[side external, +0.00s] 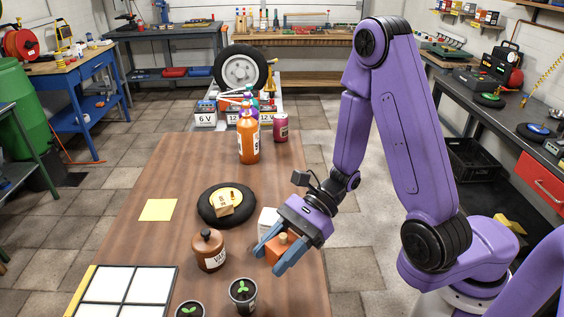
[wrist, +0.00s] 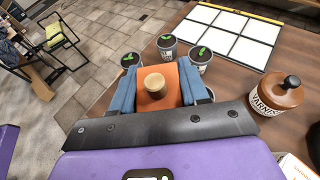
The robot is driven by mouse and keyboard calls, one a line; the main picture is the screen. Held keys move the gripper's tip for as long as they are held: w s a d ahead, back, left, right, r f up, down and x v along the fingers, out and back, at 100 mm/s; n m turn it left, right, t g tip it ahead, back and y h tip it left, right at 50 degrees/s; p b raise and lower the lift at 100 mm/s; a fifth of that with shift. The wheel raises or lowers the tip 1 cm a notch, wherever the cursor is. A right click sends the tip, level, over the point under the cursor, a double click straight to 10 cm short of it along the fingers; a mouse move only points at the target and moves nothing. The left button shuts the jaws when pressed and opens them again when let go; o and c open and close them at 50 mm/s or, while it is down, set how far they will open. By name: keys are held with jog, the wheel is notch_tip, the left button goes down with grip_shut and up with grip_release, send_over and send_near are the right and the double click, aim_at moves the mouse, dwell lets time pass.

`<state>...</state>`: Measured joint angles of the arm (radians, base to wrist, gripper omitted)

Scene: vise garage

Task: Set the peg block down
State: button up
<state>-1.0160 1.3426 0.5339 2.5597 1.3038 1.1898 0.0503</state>
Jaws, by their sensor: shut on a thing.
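The peg block is orange with a round wooden peg on top. In the side view the peg block (side external: 278,247) is between the blue fingers of my gripper (side external: 268,260), over the right side of the wooden table (side external: 170,235). In the wrist view the orange block (wrist: 158,101) and its peg face the camera. My gripper (wrist: 157,85) is shut on it, with one finger on each side. The block looks about upright. Its underside is hidden, so I cannot tell whether it touches the table.
A white box (side external: 267,218) is close behind my gripper. A brown varnish jar (side external: 208,252) is to the left. Seedling pots (side external: 243,293) are in front.

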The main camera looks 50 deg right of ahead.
jog(key=w+d+f+m+t+h, duration=0.15)
jog(key=w+d+m+t, duration=0.5)
jog(key=w+d, duration=1.15)
jog(key=w+d+r+m+t+h, duration=0.1)
jog(key=w+d+m+t+h, duration=0.2)
jog(key=w+d, duration=0.55)
jog(key=w+d+r+m+t+h, duration=0.1)
jog(key=w+d+m+t+h, duration=0.2)
jog(key=d, duration=1.1)
send_over(278, 160)
jog(key=s, duration=0.1)
jog(key=shift+g+h, duration=0.45)
notch_tip(278, 160, down, 14)
jog(key=shift+a+r, duration=0.1)
jog(key=shift+r, duration=0.05)
jog(key=shift+w+d+f, duration=0.2)
jog(key=shift+w+f, duration=0.45)
jog(key=shift+f, duration=1.65)
